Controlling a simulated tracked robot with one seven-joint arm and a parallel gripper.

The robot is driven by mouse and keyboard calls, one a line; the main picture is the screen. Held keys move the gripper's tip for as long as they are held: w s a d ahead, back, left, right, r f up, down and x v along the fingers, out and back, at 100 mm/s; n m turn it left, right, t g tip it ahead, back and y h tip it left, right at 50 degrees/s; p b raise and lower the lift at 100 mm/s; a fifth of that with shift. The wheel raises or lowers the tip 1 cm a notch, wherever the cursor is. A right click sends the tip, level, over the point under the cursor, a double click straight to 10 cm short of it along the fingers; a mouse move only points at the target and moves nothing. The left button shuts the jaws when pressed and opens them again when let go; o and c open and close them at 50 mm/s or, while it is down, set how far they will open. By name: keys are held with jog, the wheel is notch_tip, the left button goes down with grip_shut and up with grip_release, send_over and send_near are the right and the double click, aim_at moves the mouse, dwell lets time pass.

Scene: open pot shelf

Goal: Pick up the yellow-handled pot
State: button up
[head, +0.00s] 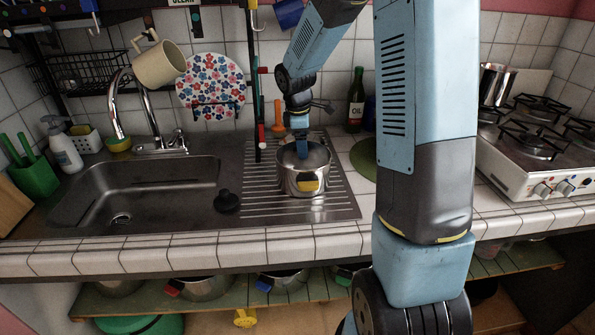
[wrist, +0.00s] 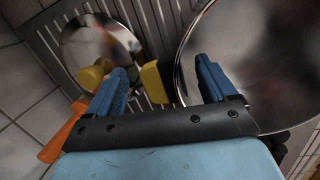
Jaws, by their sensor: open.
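The yellow-handled pot (head: 300,182) is a shiny metal pot on the ribbed drainboard right of the sink. One yellow handle (head: 308,184) faces the front. In the wrist view the pot (wrist: 250,50) fills the right side, and a yellow handle (wrist: 157,82) at its edge shows between my fingers. My gripper (wrist: 163,78) is open and holds nothing. In the head view my gripper (head: 301,150) is at the pot's far side, partly over its opening. I cannot tell whether the fingers touch the handle.
A smaller round metal piece (wrist: 95,45) with a yellow part lies close by the left finger. An orange-handled thing (head: 277,112) stands behind the pot. The sink (head: 140,195) is left, an oil bottle (head: 355,100) back right, and the stove (head: 530,165) far right.

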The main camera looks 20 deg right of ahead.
jog(key=shift+c, duration=0.4)
grip_shut()
dwell(0.4)
